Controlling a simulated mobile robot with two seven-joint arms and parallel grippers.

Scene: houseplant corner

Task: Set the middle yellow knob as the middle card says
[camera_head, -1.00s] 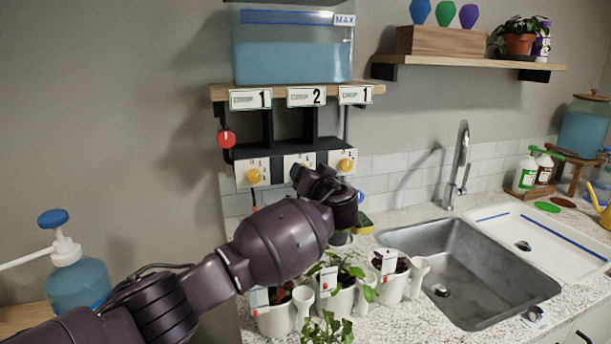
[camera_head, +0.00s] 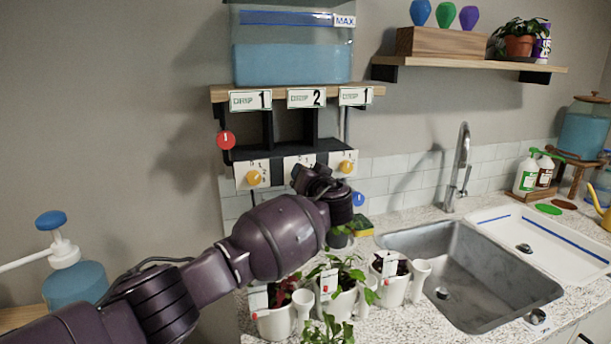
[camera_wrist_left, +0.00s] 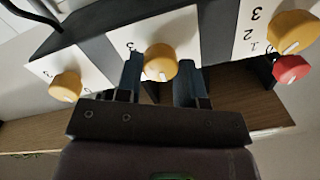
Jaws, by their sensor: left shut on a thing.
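The middle card (camera_head: 306,97) on the shelf edge shows a large 2. Below it is the middle white dial plate (camera_head: 299,161), and my left gripper hides its knob in the head view. In the left wrist view the middle yellow knob (camera_wrist_left: 160,63) sits between the two fingers of my left gripper (camera_wrist_left: 158,76), which is shut on it. A white pointer mark shows on the knob's lower part, and a 3 is printed beside it on the plate. The other numbers there are hidden. My right gripper is out of view.
Yellow knobs sit close on the left (camera_head: 254,178) and right (camera_head: 346,167) of the middle one. A red knob (camera_head: 226,140) hangs at the left. Potted plants (camera_head: 341,290) stand on the counter under my arm. A blue water tank (camera_head: 291,50) is above.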

